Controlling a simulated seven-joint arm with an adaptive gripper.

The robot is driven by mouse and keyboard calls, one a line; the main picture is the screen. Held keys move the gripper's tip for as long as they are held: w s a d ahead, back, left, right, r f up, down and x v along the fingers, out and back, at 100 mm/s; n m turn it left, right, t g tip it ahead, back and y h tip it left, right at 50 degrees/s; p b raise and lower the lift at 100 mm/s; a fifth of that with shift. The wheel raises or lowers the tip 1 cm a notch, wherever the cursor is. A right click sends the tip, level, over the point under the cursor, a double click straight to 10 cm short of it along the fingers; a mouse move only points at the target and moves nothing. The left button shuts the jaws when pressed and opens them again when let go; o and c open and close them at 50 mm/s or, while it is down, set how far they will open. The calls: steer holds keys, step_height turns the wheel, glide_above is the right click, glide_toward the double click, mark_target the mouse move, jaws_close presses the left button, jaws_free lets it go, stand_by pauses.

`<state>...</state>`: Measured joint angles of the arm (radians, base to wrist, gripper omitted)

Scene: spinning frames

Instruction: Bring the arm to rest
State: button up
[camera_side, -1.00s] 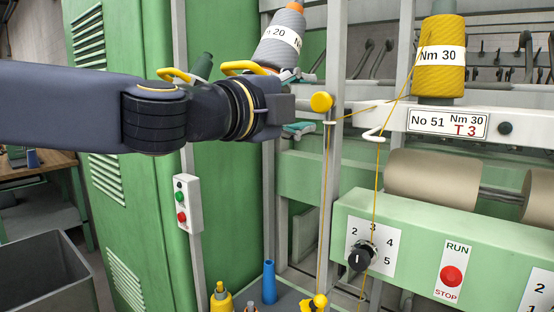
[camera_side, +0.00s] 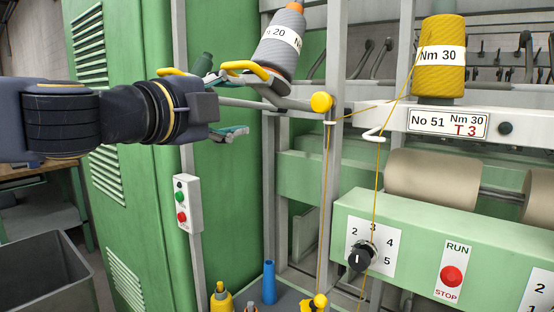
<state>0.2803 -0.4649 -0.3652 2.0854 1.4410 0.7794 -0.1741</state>
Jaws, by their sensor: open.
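My gripper (camera_side: 238,104) is at the upper left of the side view, in front of the green cabinet and pointing right. Its teal-padded fingers are apart, with nothing seen between them. A grey cone (camera_side: 279,42) labelled "20" stands on a holder up and to the right of it. A yellow cone (camera_side: 441,68) labelled "Nm 30" stands on the frame at the right, and its yellow yarn runs to a yellow knob (camera_side: 321,102) and through guides downward. My gripper is apart from the yarn.
A green cabinet (camera_side: 225,200) stands behind my arm. A button box (camera_side: 187,204) is on a grey post below my gripper. The green panel has a dial (camera_side: 361,257) and a red stop button (camera_side: 451,276). A grey bin (camera_side: 45,275) is at lower left, a blue tube (camera_side: 269,282) at the bottom.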

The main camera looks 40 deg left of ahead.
steer(key=s+a+f+n+g+y, duration=0.1)
steer(key=s+a+f+n+g, duration=0.3)
steer(key=a+f, duration=0.35)
steer(key=s+a+f+n+g+y, duration=0.2)
steer(key=a+f+n+g, duration=0.2)
steer(key=a+f+n, duration=0.3)
steer(key=s+d+f+n+g+h, duration=0.3)
steer(key=s+f+h, duration=0.3)
steer(key=f, duration=0.5)
steer(key=shift+s+d+f+n+g, duration=0.3)
steer(key=shift+s+n+g, duration=0.1)
steer(key=shift+s, duration=0.5)
